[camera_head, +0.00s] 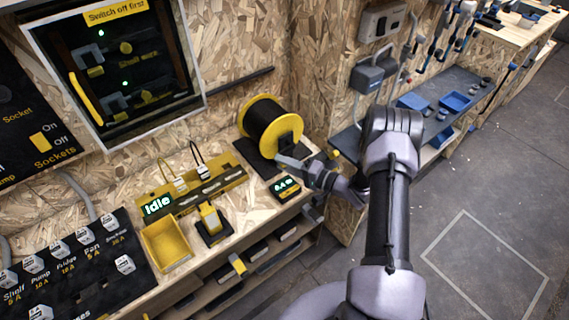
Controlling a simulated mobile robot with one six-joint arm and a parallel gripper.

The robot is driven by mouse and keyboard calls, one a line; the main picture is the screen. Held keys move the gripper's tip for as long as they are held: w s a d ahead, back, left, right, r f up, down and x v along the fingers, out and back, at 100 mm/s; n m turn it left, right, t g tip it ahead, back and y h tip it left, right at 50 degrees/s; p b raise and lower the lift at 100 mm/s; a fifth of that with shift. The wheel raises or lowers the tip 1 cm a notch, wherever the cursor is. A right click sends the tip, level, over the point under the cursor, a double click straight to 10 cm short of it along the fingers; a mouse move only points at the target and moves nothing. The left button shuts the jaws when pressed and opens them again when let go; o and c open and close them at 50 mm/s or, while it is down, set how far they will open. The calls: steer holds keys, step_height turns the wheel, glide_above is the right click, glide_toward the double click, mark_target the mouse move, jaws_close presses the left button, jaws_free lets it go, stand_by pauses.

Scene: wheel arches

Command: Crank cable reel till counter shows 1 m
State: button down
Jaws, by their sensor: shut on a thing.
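The cable reel (287,135) stands at the back of the wooden bench, with yellow flanges and black cable wound between them.
A yellow tray (166,245), a display reading Idle (158,204) and a black and yellow device (211,223) stand left of the counter. The fuse panel (75,270) is at lower left. Open floor (485,265) lies right of my arm.

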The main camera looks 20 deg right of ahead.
steer(key=c, duration=1.1)
jaws_free()
steer(key=shift+w, duration=0.1)
steer(key=shift+c, duration=0.2)
steer(key=shift+d, duration=0.1)
steer(key=p+v, duration=0.4)
steer(key=v, duration=1.3)
